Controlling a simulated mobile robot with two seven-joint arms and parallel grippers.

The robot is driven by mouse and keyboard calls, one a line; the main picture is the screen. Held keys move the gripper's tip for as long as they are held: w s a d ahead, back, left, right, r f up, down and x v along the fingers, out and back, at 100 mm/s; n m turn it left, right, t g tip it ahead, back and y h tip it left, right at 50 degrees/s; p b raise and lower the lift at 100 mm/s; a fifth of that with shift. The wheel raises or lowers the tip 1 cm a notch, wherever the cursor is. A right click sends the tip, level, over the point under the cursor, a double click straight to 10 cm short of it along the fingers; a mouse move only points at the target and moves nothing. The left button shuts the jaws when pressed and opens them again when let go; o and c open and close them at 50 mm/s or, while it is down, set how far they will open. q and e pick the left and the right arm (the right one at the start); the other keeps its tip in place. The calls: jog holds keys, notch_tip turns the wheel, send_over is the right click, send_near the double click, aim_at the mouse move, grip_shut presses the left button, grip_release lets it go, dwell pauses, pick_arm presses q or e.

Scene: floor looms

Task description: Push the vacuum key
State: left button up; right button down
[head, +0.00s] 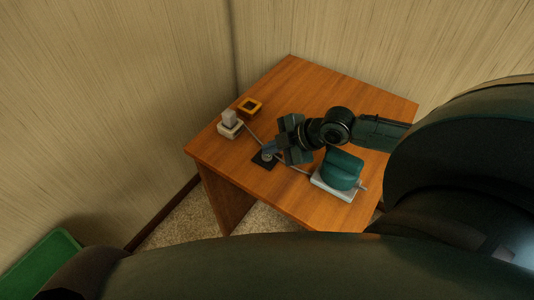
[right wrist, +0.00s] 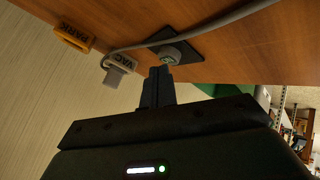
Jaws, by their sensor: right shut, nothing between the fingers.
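A pale block marked VAC (right wrist: 120,63) with a grey upright key (right wrist: 114,78) stands near the table's left edge; in the head view the key (head: 229,117) tops the white block (head: 232,131). My right gripper (head: 268,149) is shut and empty, to the right of that block and apart from it. In the right wrist view its fingertips (right wrist: 159,72) point at a round grey knob (right wrist: 172,53) on a dark square plate (right wrist: 188,45). I cannot tell whether they touch the knob. My left gripper is not in view.
An orange block marked PARK (right wrist: 75,36) sits beside the VAC block. A grey cable (right wrist: 205,30) crosses the wooden table (head: 290,85). A green device on a white base (head: 333,188) stands under my right arm. The table's back is clear. A green container (head: 42,262) is at lower left.

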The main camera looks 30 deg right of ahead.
jog(key=shift+f, duration=0.4)
dwell(0.5)
dwell(0.3)
jog(key=shift+r+p, duration=0.8)
notch_tip(320, 180, up, 5)
jog(key=p, duration=0.5)
jog(key=shift+r, duration=0.15)
dwell(0.5)
